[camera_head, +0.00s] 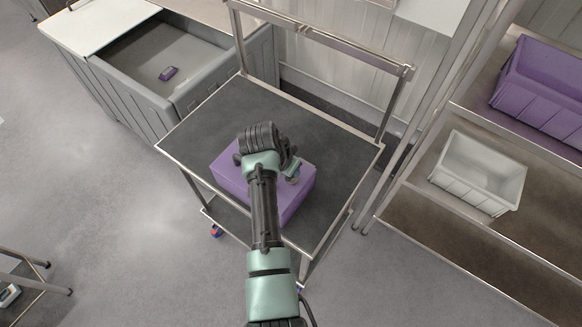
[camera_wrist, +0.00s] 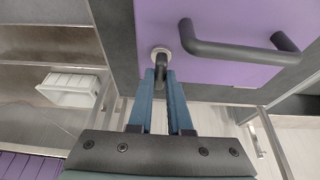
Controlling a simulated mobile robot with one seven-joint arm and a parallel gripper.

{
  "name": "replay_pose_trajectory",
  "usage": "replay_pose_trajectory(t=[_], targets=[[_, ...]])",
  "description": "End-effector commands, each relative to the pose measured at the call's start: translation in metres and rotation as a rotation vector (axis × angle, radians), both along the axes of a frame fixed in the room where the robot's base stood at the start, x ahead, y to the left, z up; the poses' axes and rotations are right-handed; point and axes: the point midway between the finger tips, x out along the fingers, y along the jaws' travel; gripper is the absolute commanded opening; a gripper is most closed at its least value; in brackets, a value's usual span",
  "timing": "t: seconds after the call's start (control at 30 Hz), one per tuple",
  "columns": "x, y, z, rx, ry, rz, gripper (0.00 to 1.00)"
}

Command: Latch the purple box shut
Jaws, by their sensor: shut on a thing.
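The purple box (camera_head: 232,172) sits on the dark top of a metal cart (camera_head: 300,125), partly hidden behind my arm. Its lid appears down in the head view. In the wrist view, the purple face of the box (camera_wrist: 215,65) carries a dark bar handle (camera_wrist: 235,50). Beside the handle is a round pale latch base with a short dark lever (camera_wrist: 161,58). My gripper (camera_wrist: 161,78) has its two blue fingers on either side of this lever and is shut on it. In the head view the fingertips are mostly hidden by my wrist.
A grey bin (camera_head: 125,75) with a small purple item (camera_head: 168,73) stands at the back left. A shelf at right holds a white crate (camera_head: 475,180) and a purple crate (camera_head: 540,85). The cart's raised rail (camera_head: 320,38) is behind the box. The left floor is mostly clear.

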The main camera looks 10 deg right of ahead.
Motion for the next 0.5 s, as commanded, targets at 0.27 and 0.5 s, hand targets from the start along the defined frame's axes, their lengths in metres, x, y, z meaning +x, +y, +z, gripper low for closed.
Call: replay_pose_trajectory(t=[0.27, 0.5], targets=[[0.0008, 0.0000, 0.0011, 0.000, -0.003, -0.001, 0.00], [0.0004, 0.0000, 0.0007, 0.000, -0.002, -0.001, 0.47]])
